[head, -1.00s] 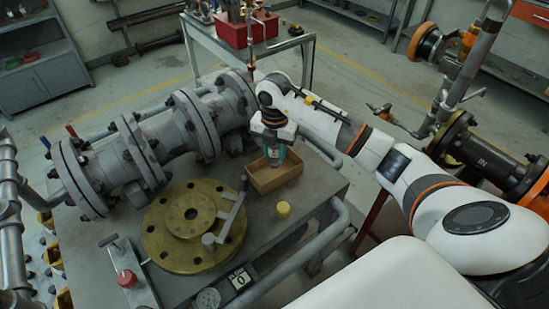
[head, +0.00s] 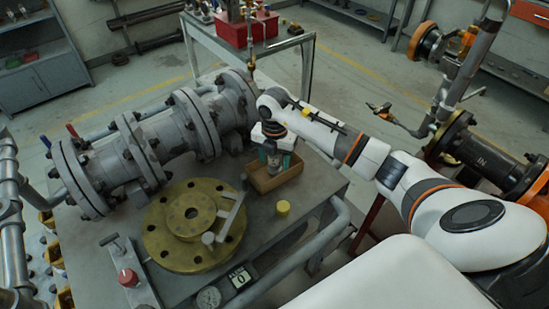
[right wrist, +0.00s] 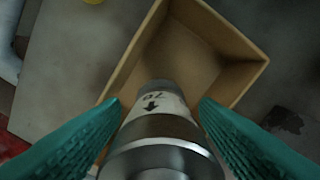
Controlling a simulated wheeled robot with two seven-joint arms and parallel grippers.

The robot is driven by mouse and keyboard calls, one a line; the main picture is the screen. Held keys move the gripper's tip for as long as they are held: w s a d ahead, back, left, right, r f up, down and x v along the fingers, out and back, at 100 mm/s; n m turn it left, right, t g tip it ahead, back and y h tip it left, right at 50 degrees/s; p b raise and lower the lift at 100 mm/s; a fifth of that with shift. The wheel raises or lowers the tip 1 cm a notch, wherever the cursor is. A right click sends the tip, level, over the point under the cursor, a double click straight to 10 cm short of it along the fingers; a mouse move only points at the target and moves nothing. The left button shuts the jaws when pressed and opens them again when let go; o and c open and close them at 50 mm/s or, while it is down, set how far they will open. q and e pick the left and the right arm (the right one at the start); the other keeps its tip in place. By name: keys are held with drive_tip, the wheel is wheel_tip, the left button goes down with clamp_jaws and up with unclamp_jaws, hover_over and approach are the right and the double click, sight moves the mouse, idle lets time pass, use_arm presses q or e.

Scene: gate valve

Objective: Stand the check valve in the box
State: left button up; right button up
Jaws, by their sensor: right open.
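The check valve (right wrist: 160,125), a grey metal cylinder with a white label bearing an arrow, is between the teal fingers of my right gripper (right wrist: 160,104) in the right wrist view. The fingers are open, with a gap on each side of the valve. The valve points lengthwise down into the open cardboard box (right wrist: 232,40). In the head view the valve (head: 273,163) looks upright within the box (head: 266,187), below my right gripper (head: 275,162). Whether its lower end touches the box floor is hidden. My left gripper is not in view.
The box stands on a grey bench (head: 318,172). A large flanged pipe assembly (head: 170,140) is close on its left. A brass flange with a lever (head: 175,245) and a small yellow cap (head: 283,208) are nearer. Bench space right of the box is clear.

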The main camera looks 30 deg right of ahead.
drive_tip(key=shift+r, duration=0.15)
wheel_tip(320, 180, up, 12)
drive_tip(key=shift+b, duration=0.7)
